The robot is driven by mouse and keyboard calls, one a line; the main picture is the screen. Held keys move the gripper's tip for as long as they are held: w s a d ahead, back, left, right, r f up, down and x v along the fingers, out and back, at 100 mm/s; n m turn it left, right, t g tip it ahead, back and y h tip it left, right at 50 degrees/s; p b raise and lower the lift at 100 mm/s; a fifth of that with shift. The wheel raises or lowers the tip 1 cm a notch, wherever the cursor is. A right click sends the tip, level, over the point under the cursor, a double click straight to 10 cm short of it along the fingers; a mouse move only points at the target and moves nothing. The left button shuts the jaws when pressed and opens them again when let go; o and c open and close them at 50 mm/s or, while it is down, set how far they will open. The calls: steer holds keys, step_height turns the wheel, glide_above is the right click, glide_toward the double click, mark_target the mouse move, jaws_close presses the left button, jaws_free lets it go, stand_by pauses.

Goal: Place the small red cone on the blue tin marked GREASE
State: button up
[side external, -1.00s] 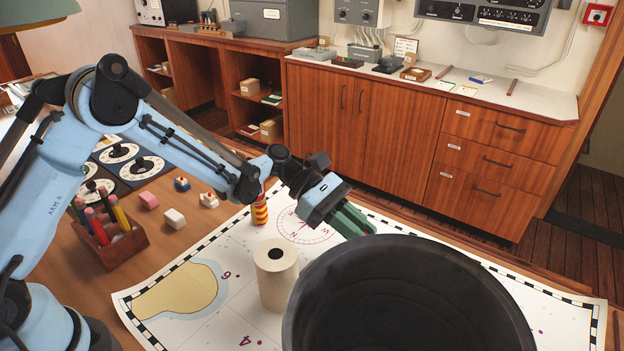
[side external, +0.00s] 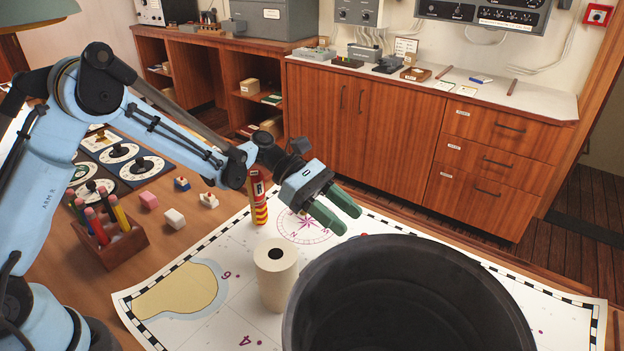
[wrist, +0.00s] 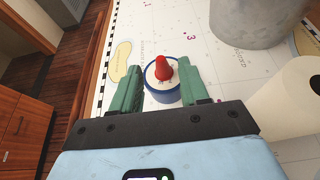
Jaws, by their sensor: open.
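In the wrist view the small red cone (wrist: 163,69) stands upright on the pale lid of the blue tin (wrist: 161,96). Its base looks to be on the lid, towards the far edge. Any GREASE lettering is too small to read. My gripper (wrist: 158,72) is open, with one green finger on each side of the tin and cone, apart from the cone. In the side view my gripper (side external: 346,222) is above the chart behind the dark bucket.
The large dark bucket (side external: 305,290) stands at the front right. A cream roll (side external: 275,295) stands left of it. A red and yellow striped tube (side external: 258,205) stands behind, close to my wrist. A pencil block (side external: 118,250) is at left. The chart's left part is clear.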

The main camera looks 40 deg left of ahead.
steer(key=s+a+r+m+t+y, duration=0.3)
steer(key=s+a+m+y, duration=0.3)
steer(key=a+m, duration=0.3)
steer(key=s+a+r+m+t+y, duration=0.3)
steer(key=s+a+m+t+y, duration=0.1)
steer(key=s+a+m+y, duration=0.3)
steer(key=s+a+m, duration=0.1)
steer(key=s+m, duration=0.1)
steer(key=shift+s+a+r, duration=0.2)
steer(key=shift+s+a, duration=0.1)
steer(key=shift+a, duration=0.1)
